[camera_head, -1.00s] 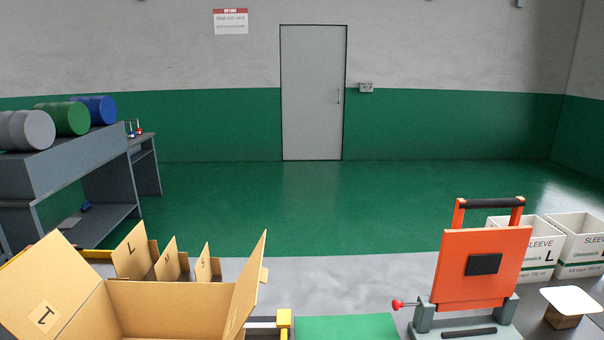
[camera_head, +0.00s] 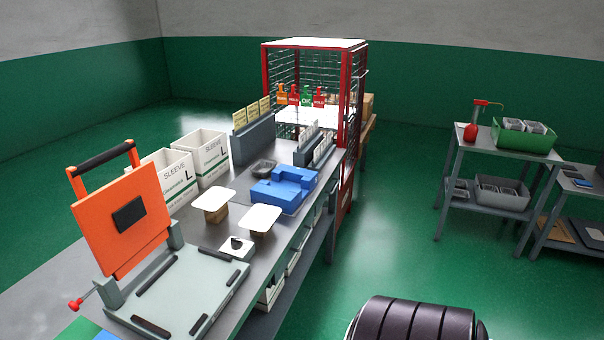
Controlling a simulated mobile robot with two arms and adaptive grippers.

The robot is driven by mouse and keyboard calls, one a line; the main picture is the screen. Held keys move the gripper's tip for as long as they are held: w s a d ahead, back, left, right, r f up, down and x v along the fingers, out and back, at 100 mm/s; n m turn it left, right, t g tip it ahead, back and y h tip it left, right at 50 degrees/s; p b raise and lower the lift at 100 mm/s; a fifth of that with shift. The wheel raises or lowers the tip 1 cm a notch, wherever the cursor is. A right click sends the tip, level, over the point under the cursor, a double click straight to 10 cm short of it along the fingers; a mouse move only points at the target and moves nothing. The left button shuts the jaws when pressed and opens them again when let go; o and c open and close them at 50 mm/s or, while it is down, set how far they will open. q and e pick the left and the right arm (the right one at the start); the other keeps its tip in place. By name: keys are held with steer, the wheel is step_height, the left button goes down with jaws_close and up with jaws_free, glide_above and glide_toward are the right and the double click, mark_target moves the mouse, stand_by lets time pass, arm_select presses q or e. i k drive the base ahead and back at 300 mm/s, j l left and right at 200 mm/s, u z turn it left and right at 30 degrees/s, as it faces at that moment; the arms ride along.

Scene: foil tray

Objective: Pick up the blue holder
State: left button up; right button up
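A blue holder (camera_head: 284,188), a blocky stepped piece, sits on the far part of the grey workbench (camera_head: 228,259). A white-topped stand (camera_head: 260,219) is just in front of it, and a small dark grey tray (camera_head: 262,168) lies behind it to the left. No gripper touches the holder.
An orange hinged press (camera_head: 122,222) stands at the near left of the bench. White sleeve boxes (camera_head: 205,158) line its back edge. A red wire rack (camera_head: 349,120) stands at the far end. Open green floor (camera_head: 400,240) lies right of the bench, before a cart (camera_head: 482,192).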

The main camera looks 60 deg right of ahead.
mark_target(289, 186)
steer(key=z, duration=1.9)
